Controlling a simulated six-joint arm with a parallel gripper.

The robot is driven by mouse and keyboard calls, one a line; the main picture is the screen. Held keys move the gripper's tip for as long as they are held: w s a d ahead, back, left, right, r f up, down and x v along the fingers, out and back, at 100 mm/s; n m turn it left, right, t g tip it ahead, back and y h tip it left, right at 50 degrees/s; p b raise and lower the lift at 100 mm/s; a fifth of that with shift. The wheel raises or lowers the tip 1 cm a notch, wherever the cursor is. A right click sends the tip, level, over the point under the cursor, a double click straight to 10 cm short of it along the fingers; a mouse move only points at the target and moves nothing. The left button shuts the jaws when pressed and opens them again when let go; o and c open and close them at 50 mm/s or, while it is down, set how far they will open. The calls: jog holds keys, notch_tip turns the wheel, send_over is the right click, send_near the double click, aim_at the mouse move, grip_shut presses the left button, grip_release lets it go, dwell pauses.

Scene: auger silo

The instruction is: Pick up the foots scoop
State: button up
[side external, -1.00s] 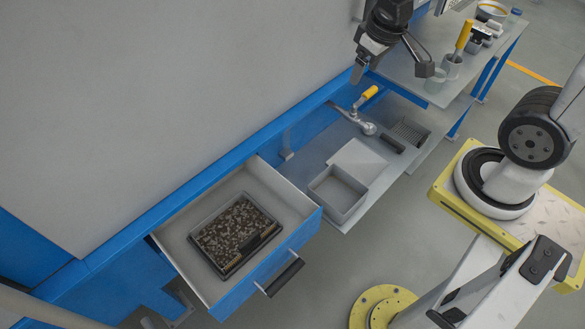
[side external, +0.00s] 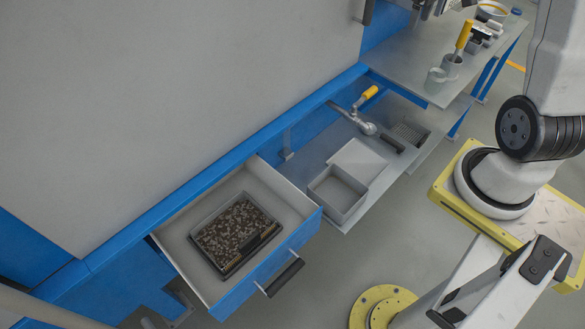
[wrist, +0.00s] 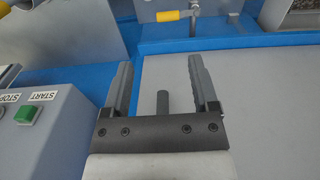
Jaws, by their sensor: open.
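My gripper (wrist: 160,72) is open, with its two dark fingers apart and nothing held between them. A dark upright post (wrist: 162,104) shows in the gap between the fingers in the wrist view; I cannot tell whether they touch it. In the side view the gripper is mostly cut off at the top edge. I cannot tell for sure which thing is the foots scoop. A yellow-handled tool (side external: 463,36) stands in a grey cup on the upper table, its lower end hidden. Another yellow handle (side external: 369,93) belongs to a metal fitting over the lower shelf.
A blue drawer (side external: 255,278) is open, with a tray (side external: 205,262) of dark granules inside. An open grey box (side external: 348,211) sits on the lower shelf. A large grey panel (side external: 190,90) stands above. A box with a green button (wrist: 25,113) is at left in the wrist view.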

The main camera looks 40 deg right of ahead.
send_over(395, 143)
notch_tip(395, 143, down, 2)
jog(key=f, duration=4)
jog(key=shift+d+f, duration=0.2)
jog(key=shift+f, duration=0.05)
jog(key=shift+f, duration=1.3)
jog(key=shift+f, duration=0.1)
jog(key=shift+w+f, duration=0.15)
jog(key=shift+f, duration=2.3)
